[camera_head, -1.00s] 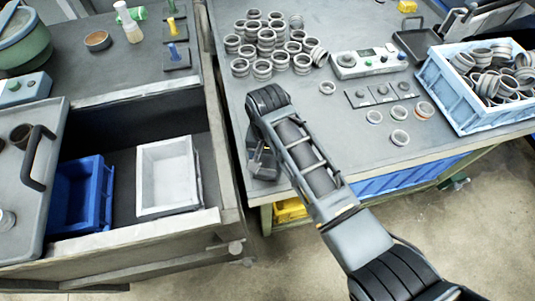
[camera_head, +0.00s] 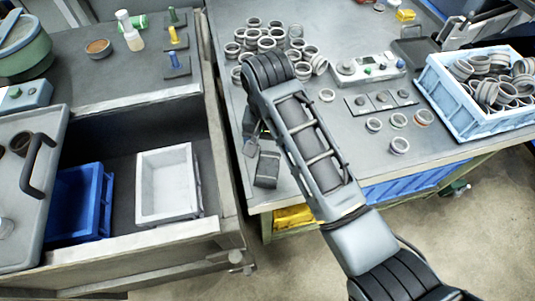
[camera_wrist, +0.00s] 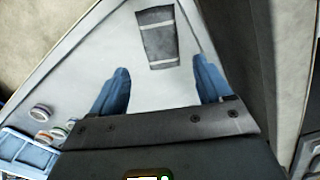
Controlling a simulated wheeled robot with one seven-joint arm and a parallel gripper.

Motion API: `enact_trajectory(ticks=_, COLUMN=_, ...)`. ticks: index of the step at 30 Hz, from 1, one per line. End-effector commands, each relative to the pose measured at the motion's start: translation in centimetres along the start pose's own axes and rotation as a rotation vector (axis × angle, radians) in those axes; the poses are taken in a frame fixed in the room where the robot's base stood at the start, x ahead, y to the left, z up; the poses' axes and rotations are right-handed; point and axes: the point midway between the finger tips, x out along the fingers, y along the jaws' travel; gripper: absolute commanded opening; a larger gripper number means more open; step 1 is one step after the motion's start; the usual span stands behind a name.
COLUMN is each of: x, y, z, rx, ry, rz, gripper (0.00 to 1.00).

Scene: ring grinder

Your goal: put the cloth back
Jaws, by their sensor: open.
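A small dark grey folded piece with pale stripes, which looks like the cloth (camera_head: 267,169), lies on the right-hand worktable near its front left corner. In the wrist view the cloth (camera_wrist: 157,37) lies flat on the tabletop, ahead of the fingertips and roughly centred between them. My gripper (camera_head: 251,140) is beside and above the cloth in the head view, partly hidden by my arm. In the wrist view my gripper (camera_wrist: 163,84) has its two blue fingers wide apart, with only bare tabletop between them. The fingers do not touch the cloth.
Several metal rings (camera_head: 264,43) stand behind my arm. A light blue crate of rings (camera_head: 462,118) is at the right. A control box (camera_head: 367,67) is between them. At the left, an open drawer holds a white tray (camera_head: 141,190) and a blue bin (camera_head: 77,205).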

Motion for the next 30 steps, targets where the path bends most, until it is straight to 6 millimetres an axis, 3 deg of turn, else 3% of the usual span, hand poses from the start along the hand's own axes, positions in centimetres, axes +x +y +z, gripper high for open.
enact_trajectory(ticks=3, x=-1.7, y=0.0, z=-0.1, rx=0.0, ry=0.002, rz=-0.001, gripper=0.79)
enact_trajectory(ticks=9, x=-2.8, y=0.0, z=0.0, rx=0.0, ry=0.0, rz=0.0, gripper=0.79)
enact_trajectory(ticks=30, x=-2.8, y=0.0, z=0.0, rx=0.0, ry=-0.001, rz=0.0, gripper=0.79)
